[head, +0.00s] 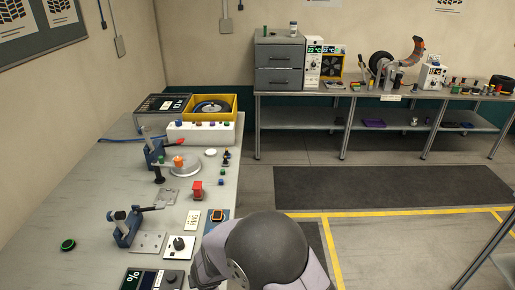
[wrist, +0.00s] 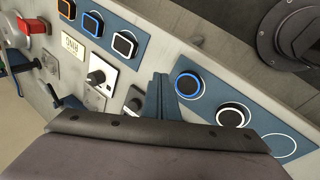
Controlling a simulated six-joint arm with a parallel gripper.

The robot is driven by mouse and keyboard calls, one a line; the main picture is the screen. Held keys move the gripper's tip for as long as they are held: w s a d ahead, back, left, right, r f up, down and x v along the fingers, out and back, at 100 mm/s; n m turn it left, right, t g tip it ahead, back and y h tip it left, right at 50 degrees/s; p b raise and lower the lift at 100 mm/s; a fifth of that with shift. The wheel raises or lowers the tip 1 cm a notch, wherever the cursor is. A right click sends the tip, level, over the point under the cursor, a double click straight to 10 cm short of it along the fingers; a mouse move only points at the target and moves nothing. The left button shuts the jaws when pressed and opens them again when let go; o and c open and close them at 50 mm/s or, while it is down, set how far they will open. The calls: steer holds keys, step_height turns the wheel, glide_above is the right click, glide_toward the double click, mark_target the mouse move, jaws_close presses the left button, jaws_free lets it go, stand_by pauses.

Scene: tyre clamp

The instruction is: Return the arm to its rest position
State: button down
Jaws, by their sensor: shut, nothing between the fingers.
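My gripper (wrist: 160,92) shows in the wrist view as two blue-grey fingers close together, with nothing between them. It hangs above the bench, beside a blue strip with round dials (wrist: 188,84). In the head view my arm fills the bottom middle and hides the gripper. A blue toggle clamp (head: 126,228) stands on the left bench with its arm pointing right. A second clamp (head: 155,152) with a red-tipped handle stands farther back, next to a round disc (head: 186,170) bearing an orange piece (head: 179,161).
A far workbench (head: 380,94) stands along the back wall. Open floor with a dark mat (head: 380,187) lies to the right.

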steer(key=s+d+m+g+h, duration=0.1)
steer(key=s+d+m+h, duration=0.1)
steer(key=s+d+m, duration=0.35)
steer(key=s+d+m+g+h, duration=0.2)
steer(key=d+h, duration=0.1)
steer(key=d, duration=0.6)
steer(key=s+d+r+m+g+y, duration=0.1)
steer(key=s+d+r+m+g, duration=0.3)
steer(key=s+d+m, duration=0.65)
steer(key=w+d+r+m+t+y+b, duration=0.1)
steer(key=w+d+r+m+t, duration=0.1)
steer(key=d+r, duration=0.3)
steer(key=shift+w+m+y, duration=0.3)
steer(key=shift+m+y, duration=0.1)
steer(key=shift+m, duration=0.4)
